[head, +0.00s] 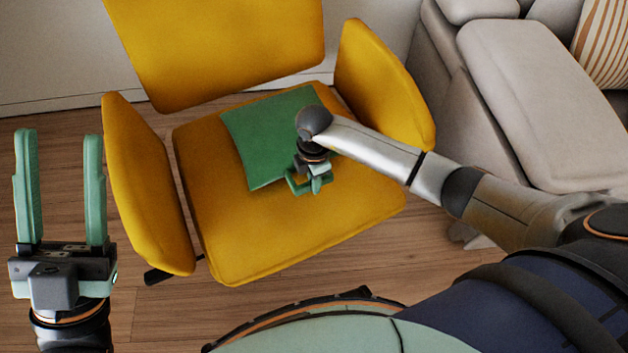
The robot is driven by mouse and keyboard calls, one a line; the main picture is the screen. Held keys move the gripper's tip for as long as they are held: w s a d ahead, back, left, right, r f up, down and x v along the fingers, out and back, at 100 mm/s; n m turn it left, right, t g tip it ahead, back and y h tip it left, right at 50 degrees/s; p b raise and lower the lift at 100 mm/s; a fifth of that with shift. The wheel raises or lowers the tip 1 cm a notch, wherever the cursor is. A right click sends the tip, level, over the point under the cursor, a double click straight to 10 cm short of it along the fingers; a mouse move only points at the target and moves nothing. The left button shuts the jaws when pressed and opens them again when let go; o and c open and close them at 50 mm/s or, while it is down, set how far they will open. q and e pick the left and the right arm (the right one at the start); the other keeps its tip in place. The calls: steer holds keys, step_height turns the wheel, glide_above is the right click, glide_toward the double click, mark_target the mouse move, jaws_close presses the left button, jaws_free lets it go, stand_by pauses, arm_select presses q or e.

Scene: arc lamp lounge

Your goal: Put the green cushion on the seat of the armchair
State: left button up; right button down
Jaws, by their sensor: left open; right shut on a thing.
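The green cushion (262,135) lies over the seat of the yellow armchair (245,245), near the middle and back of the seat. It looks flat on or just above the seat; I cannot tell if it fully rests there. My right gripper (312,188) is shut on the cushion at its front right part, and my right wrist hides part of the cushion. My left gripper (62,185) is open and empty, to the left of the armchair's left armrest (145,190).
The armchair's right armrest (380,85) stands close behind my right forearm. A beige sofa (545,100) with a striped cushion (603,45) is at the right. The wooden floor (190,315) is bare in front of the chair. A pale wall is behind.

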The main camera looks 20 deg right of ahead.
steer(key=c, duration=0.8)
jaws_free()
steer(key=shift+f, duration=0.1)
steer(key=shift+c, duration=0.2)
